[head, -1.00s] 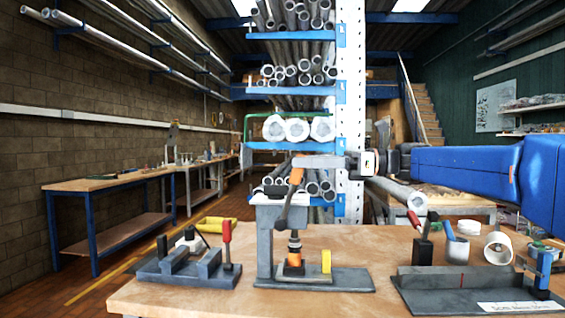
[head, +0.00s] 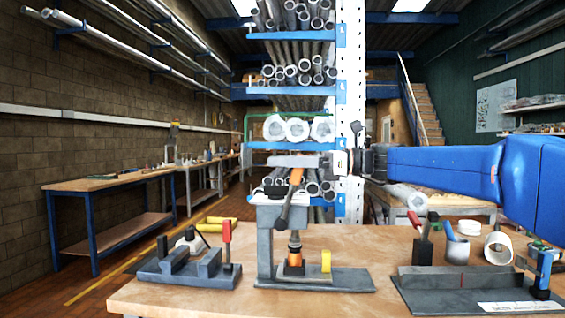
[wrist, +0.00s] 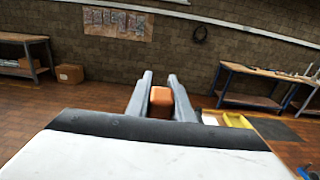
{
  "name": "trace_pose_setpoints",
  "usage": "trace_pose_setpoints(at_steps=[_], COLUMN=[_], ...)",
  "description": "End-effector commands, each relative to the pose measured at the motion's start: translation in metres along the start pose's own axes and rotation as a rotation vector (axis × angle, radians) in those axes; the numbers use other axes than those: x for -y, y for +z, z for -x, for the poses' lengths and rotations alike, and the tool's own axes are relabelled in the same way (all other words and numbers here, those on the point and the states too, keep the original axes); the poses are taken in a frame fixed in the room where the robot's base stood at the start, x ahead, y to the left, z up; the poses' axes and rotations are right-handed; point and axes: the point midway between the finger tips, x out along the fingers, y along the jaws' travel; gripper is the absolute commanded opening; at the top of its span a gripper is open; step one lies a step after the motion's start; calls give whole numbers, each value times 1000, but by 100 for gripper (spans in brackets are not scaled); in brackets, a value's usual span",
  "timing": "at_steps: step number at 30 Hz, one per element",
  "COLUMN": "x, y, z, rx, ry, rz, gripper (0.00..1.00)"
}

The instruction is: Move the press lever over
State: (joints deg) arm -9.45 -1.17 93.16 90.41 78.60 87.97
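The press (head: 265,245) stands upright on the bench, a grey frame on a flat base plate. Its dark lever (head: 284,213) leans up from the frame top to an orange handle end (head: 296,176). An orange part (head: 294,260) sits under the ram, and a yellow block (head: 326,262) stands on the base. My gripper (head: 285,161) reaches in from the right at the height of the handle. In the wrist view its two fingers (wrist: 160,84) lie either side of the orange handle (wrist: 160,97), with narrow gaps that look open. Contact is hard to tell.
The bench top (head: 190,300) also holds a clamp fixture (head: 185,268) at left and a dark fixture with a blue post (head: 470,285) at right. A pipe rack (head: 290,90) rises behind the press.

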Motion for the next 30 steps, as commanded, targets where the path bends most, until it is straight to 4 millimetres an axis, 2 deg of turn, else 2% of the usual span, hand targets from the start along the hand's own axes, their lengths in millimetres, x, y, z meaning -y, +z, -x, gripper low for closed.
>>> trace_pose_setpoints(at_steps=[8, 24, 30], x=[-1, 0, 0], y=[1, -10, -16], z=[-5, -60, -72], rx=[-27, -376, -468], ry=[3, 5, 4], rz=[1, 1, 0], gripper=[0, 0, 0])
